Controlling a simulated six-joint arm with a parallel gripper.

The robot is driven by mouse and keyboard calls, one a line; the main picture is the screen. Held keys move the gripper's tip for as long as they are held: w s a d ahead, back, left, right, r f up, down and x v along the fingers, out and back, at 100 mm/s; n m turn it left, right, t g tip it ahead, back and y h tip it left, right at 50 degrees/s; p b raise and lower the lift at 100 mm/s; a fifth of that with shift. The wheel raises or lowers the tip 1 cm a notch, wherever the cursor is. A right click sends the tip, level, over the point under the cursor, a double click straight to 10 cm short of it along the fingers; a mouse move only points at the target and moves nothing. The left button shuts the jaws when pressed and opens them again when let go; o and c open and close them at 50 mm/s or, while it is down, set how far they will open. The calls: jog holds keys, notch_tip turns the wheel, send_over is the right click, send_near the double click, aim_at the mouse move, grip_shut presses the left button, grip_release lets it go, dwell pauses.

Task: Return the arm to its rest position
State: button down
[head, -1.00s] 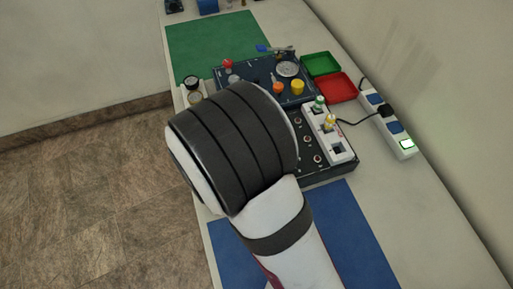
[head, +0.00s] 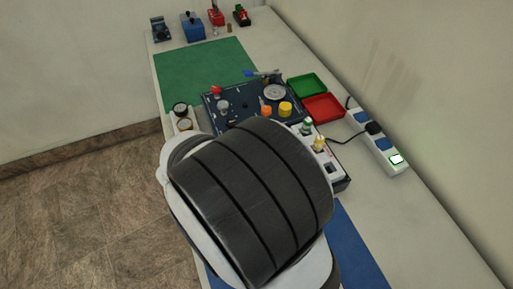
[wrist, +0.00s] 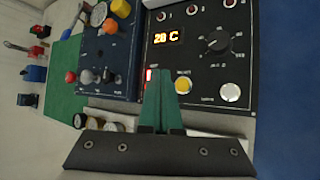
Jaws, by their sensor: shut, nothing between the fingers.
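My gripper (wrist: 160,76) shows in the wrist view, its two green fingers shut together with nothing between them. I cannot tell how high above the panel the fingertips are. In the head view, my own dark-banded arm link fills the lower middle and hides the gripper and much of that panel.
A dark blue board (head: 245,103) with knobs stands beyond my arm. Green (head: 307,85) and red (head: 323,107) trays lie to its right, near a power strip (head: 380,142). A green mat (head: 205,72) gives clear room behind. Small devices (head: 193,26) line the far edge. Gauges (head: 181,117) sit at left.

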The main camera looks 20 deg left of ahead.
jog(key=s+d+r+m+g+h, duration=0.25)
jog(key=d+m, duration=0.55)
jog(key=d, duration=0.4)
jog(key=s+d+r+m+g+h, duration=0.1)
jog(key=d+r+m+g, duration=0.25)
jog(key=d+m, duration=0.55)
jog(key=s+d+r+m+g+y, duration=0.1)
jog(key=s+d+m+y, duration=0.1)
jog(key=s+m, duration=0.5)
jog(key=s+d+r+m+g+y, duration=0.1)
jog(key=s+d+m+g+y, duration=0.1)
jog(key=s+m+y, duration=0.2)
jog(key=s+m, duration=0.2)
jog(key=s, duration=0.1)
jog(key=shift+s+r+m+y, duration=0.35)
jog(key=shift+s+m, duration=0.05)
